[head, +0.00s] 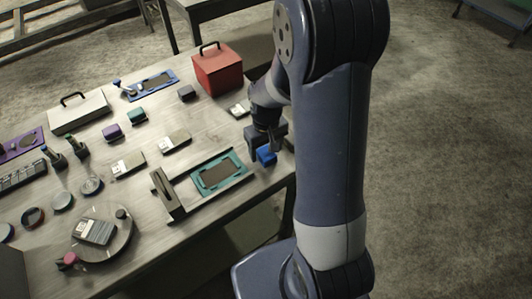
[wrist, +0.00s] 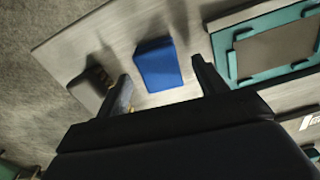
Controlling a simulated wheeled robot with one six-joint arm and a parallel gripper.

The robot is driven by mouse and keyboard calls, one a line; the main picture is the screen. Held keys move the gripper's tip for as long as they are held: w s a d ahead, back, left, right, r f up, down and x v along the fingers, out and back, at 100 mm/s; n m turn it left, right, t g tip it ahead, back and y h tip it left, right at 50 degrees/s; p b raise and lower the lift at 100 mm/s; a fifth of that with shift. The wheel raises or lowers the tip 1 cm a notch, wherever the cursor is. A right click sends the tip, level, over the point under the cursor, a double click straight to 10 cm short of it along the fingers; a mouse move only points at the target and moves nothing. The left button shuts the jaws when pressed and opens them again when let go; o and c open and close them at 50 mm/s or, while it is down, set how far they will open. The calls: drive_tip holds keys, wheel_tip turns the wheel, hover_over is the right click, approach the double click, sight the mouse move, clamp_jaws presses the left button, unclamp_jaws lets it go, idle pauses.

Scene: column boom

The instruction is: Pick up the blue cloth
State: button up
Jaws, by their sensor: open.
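The blue cloth (wrist: 158,65) looks like a small folded block lying flat on the table near its edge. In the head view the cloth (head: 266,155) shows just below my gripper (head: 265,147), partly covered by it. In the wrist view my gripper (wrist: 161,70) is open, with one finger toward each side of the cloth. A gap shows between the cloth and each finger, and nothing is held. I cannot tell the exact height of the fingertips above the table.
A teal-framed tray (wrist: 235,62) lies right of the cloth in the wrist view. A brown-grey block (wrist: 88,88) sits close to the left finger. A red box (head: 218,72) stands farther back. Several small items cover the table's left part.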

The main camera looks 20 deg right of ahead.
sight(266, 152)
drive_tip(key=shift+f, duration=0.75)
drive_tip(key=c, duration=1.1)
drive_tip(key=shift+o, duration=0.2)
drive_tip(key=shift+r, duration=0.15)
wheel_tip(266, 152, up, 10)
drive_tip(key=shift+b, duration=0.3)
drive_tip(key=o, duration=0.5)
drive_tip(key=shift+c, duration=0.2)
drive_tip(key=c, duration=0.4)
drive_tip(key=shift+f, duration=0.2)
